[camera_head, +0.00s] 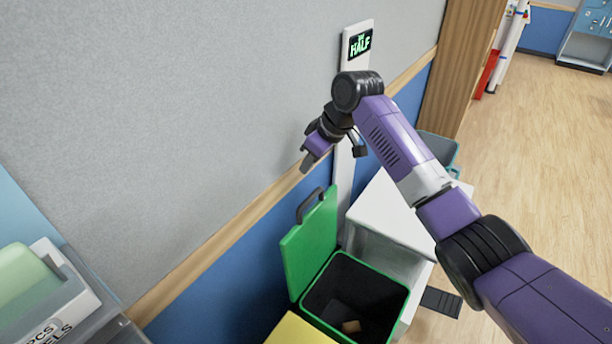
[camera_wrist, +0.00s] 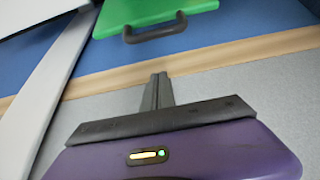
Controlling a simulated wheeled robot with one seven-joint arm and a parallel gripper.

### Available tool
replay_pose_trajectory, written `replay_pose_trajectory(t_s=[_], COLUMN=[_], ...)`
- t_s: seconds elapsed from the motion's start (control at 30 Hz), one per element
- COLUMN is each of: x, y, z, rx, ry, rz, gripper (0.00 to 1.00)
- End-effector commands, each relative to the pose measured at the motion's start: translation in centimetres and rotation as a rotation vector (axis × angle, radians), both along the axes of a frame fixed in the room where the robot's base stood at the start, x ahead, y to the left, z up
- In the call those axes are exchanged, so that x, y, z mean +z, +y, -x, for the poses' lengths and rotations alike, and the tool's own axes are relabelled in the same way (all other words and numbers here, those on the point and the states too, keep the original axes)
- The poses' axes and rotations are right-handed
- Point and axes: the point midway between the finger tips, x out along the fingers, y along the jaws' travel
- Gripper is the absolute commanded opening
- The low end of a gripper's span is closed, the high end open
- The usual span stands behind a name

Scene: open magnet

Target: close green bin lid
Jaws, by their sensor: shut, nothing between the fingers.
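The green bin (camera_head: 368,280) stands against the wall with its green lid (camera_head: 310,244) raised upright on the left side. A dark handle (camera_head: 309,204) sits at the lid's top edge. The inside of the bin is dark, with a small brown item (camera_head: 351,326) at the bottom. My gripper (camera_head: 307,164) is shut and empty, above the lid's handle and apart from it, near the wall. In the wrist view the shut fingers (camera_wrist: 158,79) point toward the lid (camera_wrist: 150,12) and its dark handle (camera_wrist: 155,32), with a gap between.
A white cabinet (camera_head: 392,213) stands right of the bin. A yellow surface (camera_head: 298,331) is in front of it at the left. A dark pedal (camera_head: 441,301) shows near the floor. Open floor lies to the right.

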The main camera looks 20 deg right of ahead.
Motion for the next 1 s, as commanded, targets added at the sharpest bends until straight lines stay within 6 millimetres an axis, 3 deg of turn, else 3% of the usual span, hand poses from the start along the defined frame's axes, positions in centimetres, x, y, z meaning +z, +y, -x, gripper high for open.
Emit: replay_pose_trajectory(t_s=[0.4, 0.63, 1.0], x=[-6.1, -8.3, -8.5], y=[1.8, 2.5, 0.4], z=[-2.4, -3.4, -0.6], rx=[-0.001, -0.001, -0.003], ry=[0.001, -0.001, -0.002], rz=[0.001, 0.001, 0.0], gripper=[0.0, 0.0, 0.0])
